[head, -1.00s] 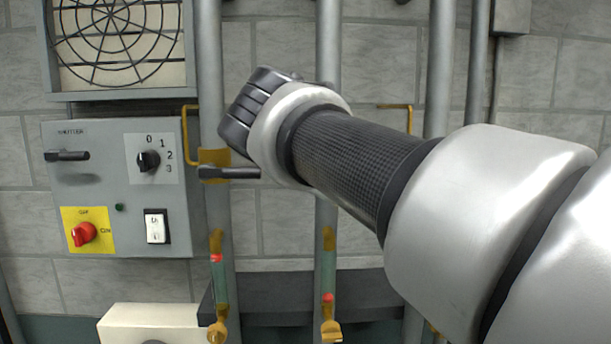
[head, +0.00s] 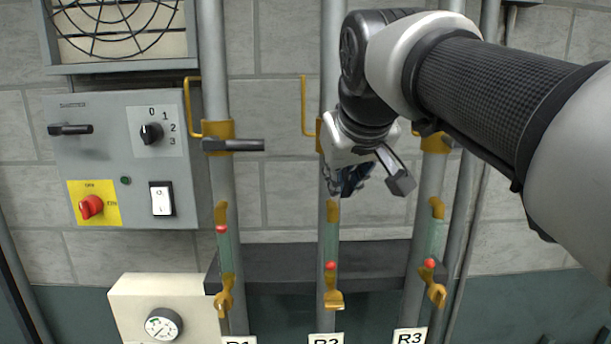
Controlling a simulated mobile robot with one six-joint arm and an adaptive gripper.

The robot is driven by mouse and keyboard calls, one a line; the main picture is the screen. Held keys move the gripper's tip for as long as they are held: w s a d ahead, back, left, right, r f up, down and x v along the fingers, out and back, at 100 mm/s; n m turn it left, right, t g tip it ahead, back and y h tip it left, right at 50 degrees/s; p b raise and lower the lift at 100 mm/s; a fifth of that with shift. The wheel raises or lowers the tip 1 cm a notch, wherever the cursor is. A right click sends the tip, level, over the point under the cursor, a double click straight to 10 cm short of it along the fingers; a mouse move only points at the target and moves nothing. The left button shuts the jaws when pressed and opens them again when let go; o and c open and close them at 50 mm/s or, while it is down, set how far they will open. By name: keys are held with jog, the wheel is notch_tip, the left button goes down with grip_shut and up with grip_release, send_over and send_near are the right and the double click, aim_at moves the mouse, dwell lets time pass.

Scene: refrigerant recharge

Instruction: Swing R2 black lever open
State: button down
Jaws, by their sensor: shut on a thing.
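The R2 pipe (head: 329,60) is the middle pipe, above the R2 label (head: 326,339). Its yellow bracket stands to the left of my gripper. My gripper (head: 360,182) reaches in from the right at the R2 valve, pointing down, and is shut on the R2 black lever. My wrist and gripper hide the valve and most or all of the lever. A dark bar with a squared end (head: 402,183) sticks out down and right beside the gripper. I cannot tell whether it is the lever or a finger.
The R1 black lever (head: 236,145) points right on the left pipe. The R3 valve (head: 434,143) is partly behind my arm. A grey control box (head: 100,190) is at left. Below are sight glasses with red balls, a dark shelf (head: 285,258) and a pressure gauge (head: 163,324).

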jog(key=shift+a+m+y, duration=0.4)
jog(key=shift+a+y, duration=0.1)
jog(key=shift+y, duration=0.2)
jog(key=c, duration=1.6)
grip_release()
jog(key=shift+a, duration=0.1)
jog(key=shift+o, duration=0.2)
jog(key=v, duration=1.2)
jog(key=s+d+f+g+b, duration=0.1)
jog(key=s+f+b, duration=0.5)
jog(key=f, duration=1.4)
jog(key=s+d+f+m+g+h+b, duration=0.1)
jog(key=s+f+b, duration=0.5)
jog(key=f, duration=1.4)
jog(key=s+d+f+m+g+b, duration=0.1)
jog(key=s+f+b, duration=0.5)
jog(key=f+b, duration=0.6)
notch_tip(320, 180, down, 8)
jog(key=shift+s+d+f+g+h+b, duration=0.25)
jog(key=shift+s+d+g+h+b, duration=0.25)
jog(key=shift+d, duration=0.6)
